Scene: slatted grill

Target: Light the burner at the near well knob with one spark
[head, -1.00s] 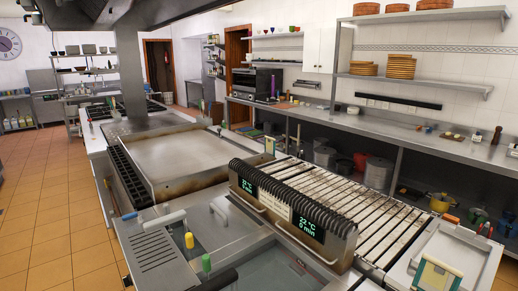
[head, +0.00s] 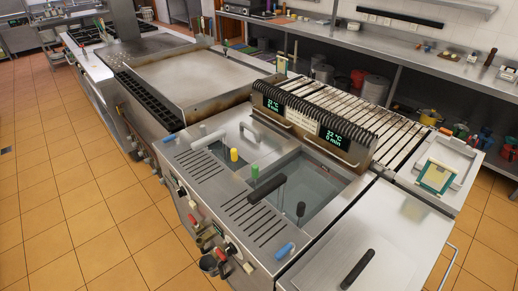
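The slatted grill (head: 345,108) stands at the right of the cooking line, with dark displays on its front housing (head: 300,122) reading 22 °C and 0 min. In front of it is a steel unit with two sunken wells, a farther one (head: 232,150) and a nearer one (head: 318,190). I cannot tell which is the near well knob. No flame or spark is visible. Neither of my grippers is in view.
A dark cup-like object (head: 211,264) juts from the panel's near end. A flat griddle (head: 188,78) lies beyond. The tiled floor (head: 75,215) at left is clear.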

